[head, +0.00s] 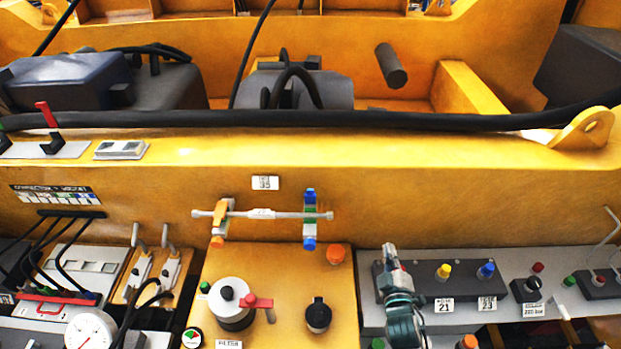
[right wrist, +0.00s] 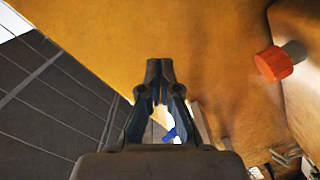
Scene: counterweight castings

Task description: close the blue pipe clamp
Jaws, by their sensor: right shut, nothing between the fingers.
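The blue pipe clamp (head: 309,241) is in the head view on the yellow wall, at the right end of a thin grey pipe (head: 262,213). It has blue parts above and below the pipe and a green part between them. I cannot tell whether its jaw is open. My right gripper (head: 392,256) is to the right of the clamp and lower in the picture, apart from it, in front of a dark button box. In the right wrist view its fingers (right wrist: 160,68) are together and empty. My left gripper is not in view.
An orange clamp (head: 219,220) is at the pipe's left end. An orange knob (head: 336,254) sits just below the blue clamp; an orange knob (right wrist: 272,64) also shows in the right wrist view. A grey panel with buttons (head: 443,271) is at the right. The wall around the pipe is clear.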

